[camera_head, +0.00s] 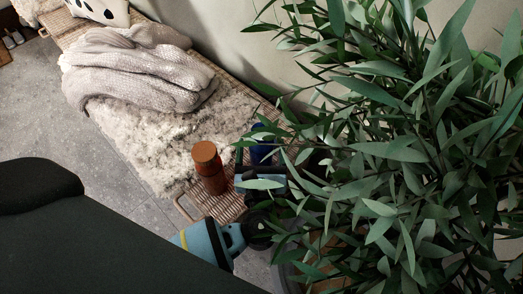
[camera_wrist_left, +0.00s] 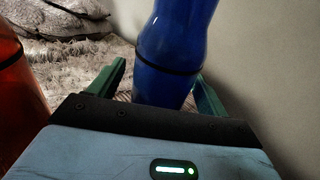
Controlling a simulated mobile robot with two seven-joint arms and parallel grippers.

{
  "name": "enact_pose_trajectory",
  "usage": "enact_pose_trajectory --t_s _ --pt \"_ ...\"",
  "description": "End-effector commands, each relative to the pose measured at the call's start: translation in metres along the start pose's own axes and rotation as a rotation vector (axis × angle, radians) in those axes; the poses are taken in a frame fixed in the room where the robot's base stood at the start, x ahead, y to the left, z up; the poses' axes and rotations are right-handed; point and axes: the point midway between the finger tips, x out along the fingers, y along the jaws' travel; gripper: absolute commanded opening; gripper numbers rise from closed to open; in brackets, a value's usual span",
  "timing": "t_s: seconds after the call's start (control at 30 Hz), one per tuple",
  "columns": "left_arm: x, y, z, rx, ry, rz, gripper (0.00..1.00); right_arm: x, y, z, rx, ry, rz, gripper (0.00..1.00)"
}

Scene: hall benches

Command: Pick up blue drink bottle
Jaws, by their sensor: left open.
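The blue drink bottle (camera_head: 263,143) stands upright on the woven bench, partly hidden by plant leaves in the head view. In the left wrist view the blue bottle (camera_wrist_left: 172,55) is large, with a dark band around its middle; its top is cut off. My left gripper (camera_head: 258,160) is open beside the bottle. In the wrist view its green fingers (camera_wrist_left: 161,72) lie on either side of the bottle's lower part, with a visible gap at least on the left. My right gripper is not in view.
An orange-brown bottle (camera_head: 208,168) stands close left of my left gripper. A leafy plant (camera_head: 400,130) overhangs the bench's right end. A shaggy rug (camera_head: 165,140) and knitted blanket (camera_head: 140,70) cover the bench farther left. A wall (camera_head: 230,40) runs behind.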

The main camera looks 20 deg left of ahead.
Motion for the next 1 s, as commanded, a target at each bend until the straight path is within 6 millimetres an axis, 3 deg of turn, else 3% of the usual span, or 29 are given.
enact_pose_trajectory --t_s 0.13,0.37,0.8,1.0 --pt "0.0102 0.0000 -0.0001 0.001 0.000 0.000 0.77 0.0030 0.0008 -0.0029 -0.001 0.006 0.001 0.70" --pt "0.0108 -0.0001 0.0003 0.001 0.000 -0.001 0.77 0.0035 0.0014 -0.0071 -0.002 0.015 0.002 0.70" --pt "0.0107 -0.0003 0.0010 -0.001 -0.001 -0.001 0.21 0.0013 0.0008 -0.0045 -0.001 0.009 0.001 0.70" --pt "0.0106 -0.0004 0.0017 -0.001 -0.001 -0.001 0.21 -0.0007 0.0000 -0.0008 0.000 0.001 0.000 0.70"
